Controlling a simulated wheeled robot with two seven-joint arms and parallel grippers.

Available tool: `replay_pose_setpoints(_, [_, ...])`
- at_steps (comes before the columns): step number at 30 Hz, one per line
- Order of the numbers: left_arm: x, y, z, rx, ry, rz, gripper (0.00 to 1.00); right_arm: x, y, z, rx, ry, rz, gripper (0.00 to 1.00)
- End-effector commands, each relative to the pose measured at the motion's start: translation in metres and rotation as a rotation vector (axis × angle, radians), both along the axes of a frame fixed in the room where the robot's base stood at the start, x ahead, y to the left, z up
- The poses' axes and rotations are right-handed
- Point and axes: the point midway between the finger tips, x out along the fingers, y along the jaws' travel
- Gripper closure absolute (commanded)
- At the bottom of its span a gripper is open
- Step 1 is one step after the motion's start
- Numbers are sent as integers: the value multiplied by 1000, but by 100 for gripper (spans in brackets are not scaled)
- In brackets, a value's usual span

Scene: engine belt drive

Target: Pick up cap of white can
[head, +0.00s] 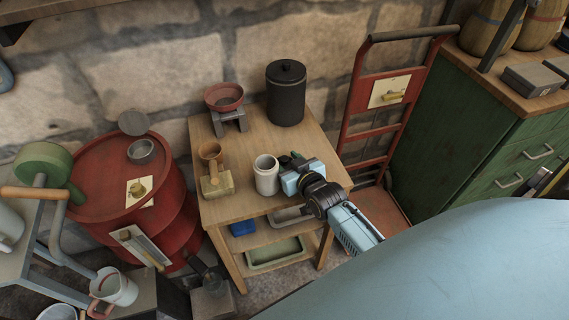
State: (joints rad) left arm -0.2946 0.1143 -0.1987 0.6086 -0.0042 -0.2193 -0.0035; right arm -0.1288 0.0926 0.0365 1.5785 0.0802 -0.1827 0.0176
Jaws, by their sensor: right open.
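The white can (266,177) stands upright on the small wooden table, near its middle front. Its round pale top (265,161) shows a rim, but I cannot tell a separate cap from the can at this size. My right gripper (287,172) is open just to the right of the can, low over the table. I cannot tell whether it touches the can. A small dark green thing (297,155) shows just behind the gripper and is partly hidden. My left gripper is not in view.
A red drum (112,175) is at left. A red hand truck (377,128) and green cabinet (450,150) are at right.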

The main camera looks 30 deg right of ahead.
Motion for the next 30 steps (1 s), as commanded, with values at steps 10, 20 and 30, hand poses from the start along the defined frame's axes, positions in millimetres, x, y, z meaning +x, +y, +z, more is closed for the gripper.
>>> replay_pose_setpoints(10, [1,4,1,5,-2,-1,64,0,0,0,0,0,0,88])
replay_pose_setpoints(20, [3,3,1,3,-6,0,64,0,0,1,0,-1,0,100])
replay_pose_setpoints(30, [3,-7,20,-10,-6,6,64,0,0,54,0,-4,0,100])
